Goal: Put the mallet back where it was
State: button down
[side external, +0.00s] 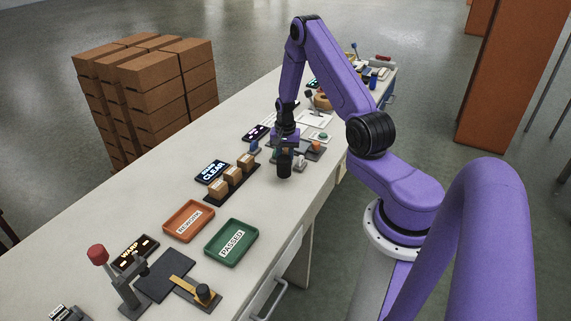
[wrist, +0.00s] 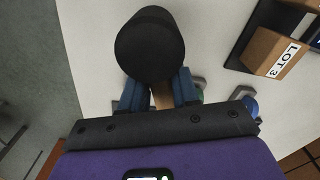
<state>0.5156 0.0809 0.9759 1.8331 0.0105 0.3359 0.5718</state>
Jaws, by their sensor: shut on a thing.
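The mallet has a round black head (wrist: 150,45) and a tan handle. In the wrist view the handle shows between the two blue fingers of my gripper (wrist: 159,95), which are shut on it. In the side external view the dark head (side external: 284,163) hangs at my gripper (side external: 286,149), over the middle of the table; I cannot tell its exact height. The fingers hide much of the handle.
The long white table (side external: 75,245) carries a rack of small boxes (side external: 230,183), an orange tray (side external: 188,208), a green tray (side external: 246,229) and a red-knobbed press (side external: 120,280). Several small items crowd the table behind my gripper. Free table lies between rack and gripper.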

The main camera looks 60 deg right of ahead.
jog(key=shift+f, duration=1.35)
jog(key=shift+s, duration=0.1)
jog(key=c, duration=0.8)
grip_release()
jog(key=shift+f, duration=0.15)
